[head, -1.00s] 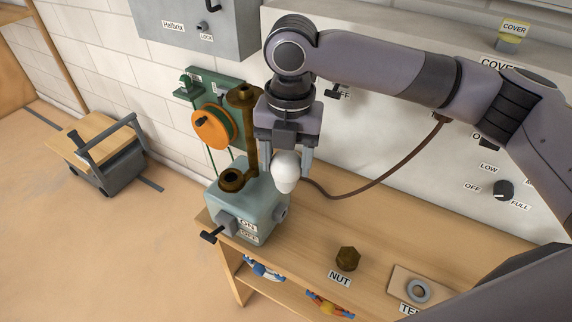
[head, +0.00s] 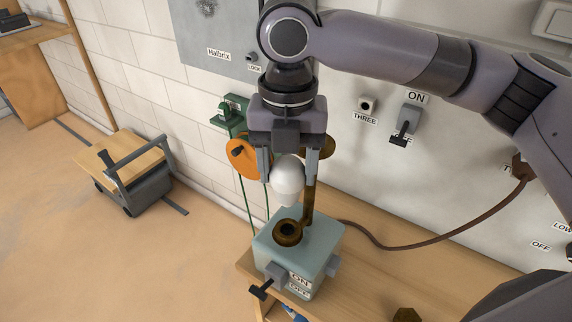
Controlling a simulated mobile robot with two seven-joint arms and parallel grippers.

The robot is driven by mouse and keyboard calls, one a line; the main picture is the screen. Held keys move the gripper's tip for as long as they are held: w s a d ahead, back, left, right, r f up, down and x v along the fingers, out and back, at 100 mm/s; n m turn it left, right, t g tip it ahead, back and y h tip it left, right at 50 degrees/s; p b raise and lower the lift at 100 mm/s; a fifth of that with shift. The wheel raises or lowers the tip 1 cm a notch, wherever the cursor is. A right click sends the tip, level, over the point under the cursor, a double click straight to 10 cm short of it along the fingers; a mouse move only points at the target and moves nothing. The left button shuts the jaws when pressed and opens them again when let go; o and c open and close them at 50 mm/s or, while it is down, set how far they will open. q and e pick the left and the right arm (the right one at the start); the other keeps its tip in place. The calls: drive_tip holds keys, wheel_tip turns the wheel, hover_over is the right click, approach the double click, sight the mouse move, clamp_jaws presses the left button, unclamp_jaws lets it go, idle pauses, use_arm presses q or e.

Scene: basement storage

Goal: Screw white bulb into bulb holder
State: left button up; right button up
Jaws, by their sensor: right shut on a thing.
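The white bulb (head: 288,184) is held between the two fingers of my right gripper (head: 288,174), with its narrow end pointing down. The bulb holder (head: 288,232) is a brown, ring-shaped socket with a dark opening, on top of a pale blue-green box (head: 325,238). The bulb is above the holder in the picture, with a gap between its lower tip and the ring. How well it lines up in depth I cannot tell. My left gripper is not in the view.
A brown post rises from the box behind the bulb, partly hidden by my right gripper. The box has a lever (head: 262,290) at its front left and stands on a wooden bench (head: 375,275). A nut (head: 407,315) is at the bottom edge. A brown cable (head: 400,247) runs behind.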

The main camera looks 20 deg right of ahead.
sight(288, 205)
idle(0.3)
drive_tip(key=shift+f+b, duration=0.7)
drive_tip(key=shift+f, duration=2.2)
drive_tip(key=shift+p, duration=0.7)
drive_tip(key=shift+f+b, duration=0.35)
drive_tip(key=shift+f, duration=1)
drive_tip(key=o, duration=1.2)
drive_tip(key=shift+o, duration=0.2)
